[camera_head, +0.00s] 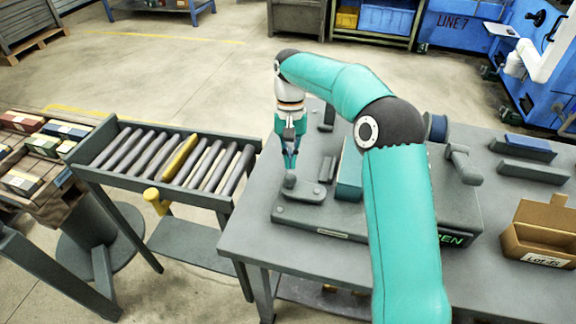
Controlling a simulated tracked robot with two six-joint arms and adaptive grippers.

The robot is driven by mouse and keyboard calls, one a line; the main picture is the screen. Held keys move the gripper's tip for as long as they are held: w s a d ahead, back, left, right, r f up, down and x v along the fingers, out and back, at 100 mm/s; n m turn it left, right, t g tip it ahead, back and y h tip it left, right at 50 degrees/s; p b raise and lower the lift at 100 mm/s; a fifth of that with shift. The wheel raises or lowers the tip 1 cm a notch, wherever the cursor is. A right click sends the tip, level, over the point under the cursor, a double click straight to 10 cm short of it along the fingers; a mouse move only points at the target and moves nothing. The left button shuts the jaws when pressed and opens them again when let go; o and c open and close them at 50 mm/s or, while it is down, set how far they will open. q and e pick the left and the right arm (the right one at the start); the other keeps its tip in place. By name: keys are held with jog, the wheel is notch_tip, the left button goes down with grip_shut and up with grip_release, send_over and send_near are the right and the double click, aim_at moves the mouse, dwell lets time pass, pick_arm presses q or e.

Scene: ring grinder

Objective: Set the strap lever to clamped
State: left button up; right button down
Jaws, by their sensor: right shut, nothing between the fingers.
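A grey lever with a round knob (290,181) lies on the left end of a grey fixture plate (320,226) on the table; I take it for the strap lever. My right gripper (290,166) points down just above the knob, with its fingers together and nothing seen between them. I cannot tell whether the fingertips touch the knob. Green lit letters ending in "EN" (451,240) show on the fixture's front; my right arm hides the letters before them and much of the fixture's middle. My left gripper is out of view.
A roller conveyor (127,163) stands left of the grey table (245,234). A grey bent handle (461,164) and a dark blue spool (436,127) show right of my arm. A brown box (534,243) and grey holders (533,174) stand on the table's right side.

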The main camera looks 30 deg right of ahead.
jog(key=shift+s+a+r, duration=0.15)
jog(key=shift+s+a, duration=0.45)
jog(key=shift+s, duration=0.25)
jog(key=shift+a, duration=0.2)
jog(key=shift+d, duration=0.1)
